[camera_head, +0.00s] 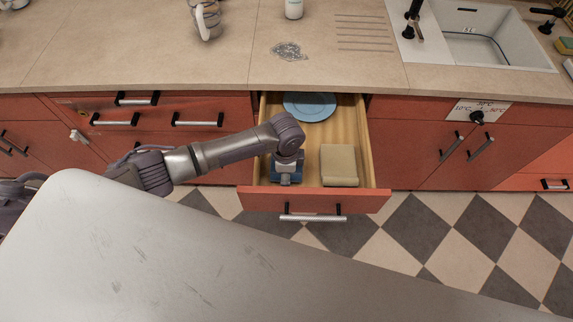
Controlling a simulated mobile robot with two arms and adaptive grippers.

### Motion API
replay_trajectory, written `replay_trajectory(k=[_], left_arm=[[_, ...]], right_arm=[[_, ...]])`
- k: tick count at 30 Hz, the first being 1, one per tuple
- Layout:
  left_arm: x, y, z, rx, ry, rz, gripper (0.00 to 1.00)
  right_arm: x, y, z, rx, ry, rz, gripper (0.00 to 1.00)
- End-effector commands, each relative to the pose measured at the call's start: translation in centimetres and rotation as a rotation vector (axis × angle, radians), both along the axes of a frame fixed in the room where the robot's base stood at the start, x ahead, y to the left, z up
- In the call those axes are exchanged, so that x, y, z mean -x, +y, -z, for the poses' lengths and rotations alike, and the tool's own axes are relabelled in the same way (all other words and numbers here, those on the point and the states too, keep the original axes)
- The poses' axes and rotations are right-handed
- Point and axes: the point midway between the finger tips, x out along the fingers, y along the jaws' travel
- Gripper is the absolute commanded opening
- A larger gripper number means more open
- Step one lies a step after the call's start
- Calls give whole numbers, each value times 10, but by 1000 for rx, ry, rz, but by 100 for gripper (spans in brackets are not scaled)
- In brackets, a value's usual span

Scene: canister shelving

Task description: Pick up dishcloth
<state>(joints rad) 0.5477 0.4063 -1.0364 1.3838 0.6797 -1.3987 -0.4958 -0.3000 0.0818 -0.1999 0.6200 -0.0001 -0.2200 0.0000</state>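A folded beige cloth (339,165), which looks like the dishcloth, lies flat in the right front part of the open drawer (315,202). My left arm comes in from the left over the drawer. My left gripper (286,180) points down into the drawer's left front part, to the left of the beige cloth and apart from it. Something dark blue shows around the gripper, and I cannot tell what it is. The fingertips are too small and covered to show whether they are open or shut. My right gripper is not in view.
A blue plate (310,106) lies at the back of the drawer. On the counter (130,45) are a striped mug (207,20), a white bottle (294,9) and a flat grey patterned item (288,51). A sink (484,47) is at right. The checkered floor is clear.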

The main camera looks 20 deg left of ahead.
Motion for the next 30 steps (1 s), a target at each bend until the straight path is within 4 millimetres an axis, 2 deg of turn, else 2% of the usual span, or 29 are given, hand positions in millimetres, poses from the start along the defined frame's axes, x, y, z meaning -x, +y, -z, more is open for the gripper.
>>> replay_trajectory(k=[2,12,23,26,30], left_arm=[[0,0,0,0,0,0,56],[0,0,0,-1,0,0,1],[-1,0,-6,0,-1,1,0],[-1,0,-21,1,-3,3,0],[-1,0,-50,2,-5,2,0]], right_arm=[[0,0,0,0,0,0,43],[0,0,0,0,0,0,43],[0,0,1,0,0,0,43],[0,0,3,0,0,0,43],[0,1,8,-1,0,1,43]])
